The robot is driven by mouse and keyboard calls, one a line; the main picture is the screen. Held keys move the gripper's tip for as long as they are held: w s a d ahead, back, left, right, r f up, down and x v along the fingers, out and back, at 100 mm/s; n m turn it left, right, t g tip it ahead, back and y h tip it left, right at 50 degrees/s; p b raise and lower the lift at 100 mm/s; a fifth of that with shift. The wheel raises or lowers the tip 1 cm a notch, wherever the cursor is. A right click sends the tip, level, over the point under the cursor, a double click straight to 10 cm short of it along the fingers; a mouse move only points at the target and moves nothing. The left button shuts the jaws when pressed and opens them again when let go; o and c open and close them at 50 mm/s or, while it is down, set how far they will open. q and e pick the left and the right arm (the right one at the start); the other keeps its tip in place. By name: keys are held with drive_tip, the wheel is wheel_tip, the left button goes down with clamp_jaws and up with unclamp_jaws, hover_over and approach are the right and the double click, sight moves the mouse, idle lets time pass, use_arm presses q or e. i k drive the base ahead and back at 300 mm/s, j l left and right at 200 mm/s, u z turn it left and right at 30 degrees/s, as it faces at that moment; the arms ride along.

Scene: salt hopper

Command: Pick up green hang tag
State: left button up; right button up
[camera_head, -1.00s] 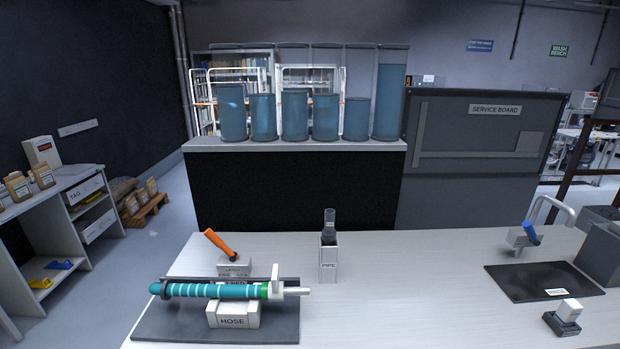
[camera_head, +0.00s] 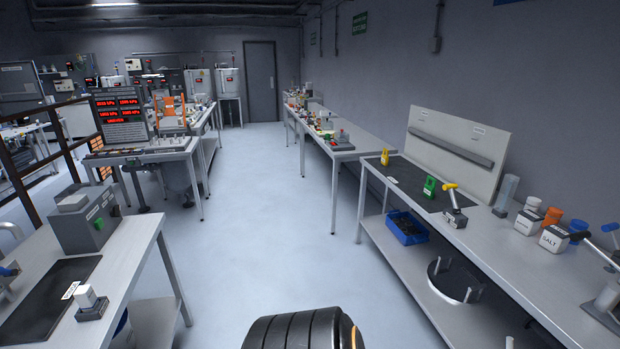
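A small green piece (camera_head: 429,187), which looks like the green hang tag, stands on the dark mat (camera_head: 408,176) on the right-hand bench. It has a dark opening in its face. A similar yellow piece (camera_head: 385,157) stands farther back on the same mat. A fixture with a yellow handle (camera_head: 451,188) is just to the right of the green piece. Neither of my grippers is in view, so whether they hold anything does not show.
The right-hand bench (camera_head: 520,258) carries a salt box (camera_head: 554,238) and jars; a blue bin (camera_head: 406,228) sits on its lower shelf. A grey board (camera_head: 456,149) stands behind the mat. The floor aisle (camera_head: 262,215) is clear. Another bench (camera_head: 128,262) is at left.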

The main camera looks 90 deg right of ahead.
sight(429, 192)
drive_tip(key=z, duration=3.85)
drive_tip(key=i+j+z, duration=0.2)
drive_tip(key=z, duration=0.15)
drive_tip(key=i+j+z, duration=0.5)
drive_tip(key=z, duration=0.25)
drive_tip(key=i+j, duration=0.15)
drive_tip(key=j, duration=0.25)
drive_tip(key=i+j+z, duration=0.1)
drive_tip(key=j, duration=0.35)
drive_tip(key=i+j, duration=0.25)
drive_tip(key=j, duration=0.2)
drive_tip(key=i+j+z, duration=0.1)
drive_tip(key=j, duration=0.3)
drive_tip(key=i+j, duration=0.15)
drive_tip(key=j, duration=0.3)
drive_tip(key=i+j+z, duration=0.1)
drive_tip(key=j, duration=0.35)
drive_tip(key=i+j, duration=0.2)
drive_tip(key=j, duration=0.25)
drive_tip(key=i+j+z, duration=0.1)
drive_tip(key=j, duration=0.35)
